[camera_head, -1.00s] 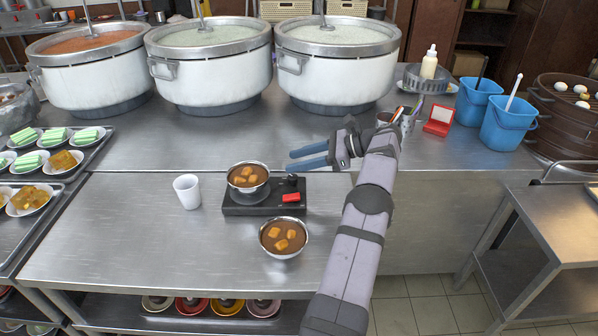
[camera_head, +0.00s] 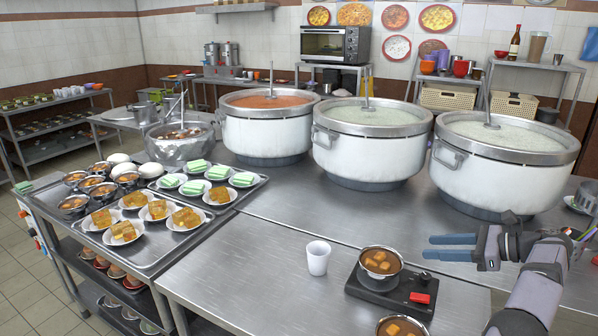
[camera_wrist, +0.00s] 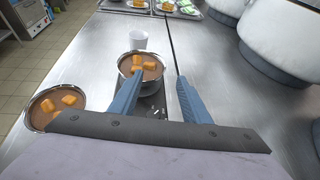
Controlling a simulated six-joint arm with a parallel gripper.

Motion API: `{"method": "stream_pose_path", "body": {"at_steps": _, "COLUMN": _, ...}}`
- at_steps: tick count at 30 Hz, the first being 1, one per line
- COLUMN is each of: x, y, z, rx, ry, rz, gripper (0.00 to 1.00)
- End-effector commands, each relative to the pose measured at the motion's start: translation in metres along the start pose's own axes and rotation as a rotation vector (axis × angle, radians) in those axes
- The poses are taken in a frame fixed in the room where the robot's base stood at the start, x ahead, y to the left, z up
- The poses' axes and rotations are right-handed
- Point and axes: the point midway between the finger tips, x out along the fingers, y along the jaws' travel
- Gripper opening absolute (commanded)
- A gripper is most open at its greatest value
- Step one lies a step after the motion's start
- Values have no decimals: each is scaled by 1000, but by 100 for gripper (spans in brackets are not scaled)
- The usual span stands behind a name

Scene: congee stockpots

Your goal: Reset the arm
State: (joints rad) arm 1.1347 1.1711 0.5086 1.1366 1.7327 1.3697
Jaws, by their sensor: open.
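My gripper (camera_head: 452,247) is open and empty, with two blue fingers spread apart. In the head view it is over the steel table at the right, beyond the black scale-like base (camera_head: 392,292). The wrist view looks between the fingers (camera_wrist: 155,98) along the table. A bowl of brown soup with orange cubes (camera_head: 380,262) sits on the base; it also shows in the wrist view (camera_wrist: 141,66), partly behind the left finger. A second such bowl (camera_head: 401,327) stands on the table in front, cut off by the head view's lower edge.
Three large stockpots (camera_head: 268,126) stand along the back of the table, the right one close behind my gripper. A white cup (camera_head: 317,257) stands left of the base. Trays with plates of food (camera_head: 150,262) are at the left. The steel top between is clear.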

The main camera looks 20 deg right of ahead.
Motion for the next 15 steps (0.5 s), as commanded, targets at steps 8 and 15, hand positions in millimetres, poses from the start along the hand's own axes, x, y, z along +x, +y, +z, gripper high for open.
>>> {"method": "stream_pose_path", "body": {"at_steps": 8, "x": 65, "y": 27, "z": 34, "rx": -147, "ry": 144, "rz": 95, "gripper": 43}}
{"method": "stream_pose_path", "body": {"at_steps": 15, "x": 132, "y": 100, "z": 57, "rx": -430, "ry": 345, "rz": 274, "gripper": 43}}
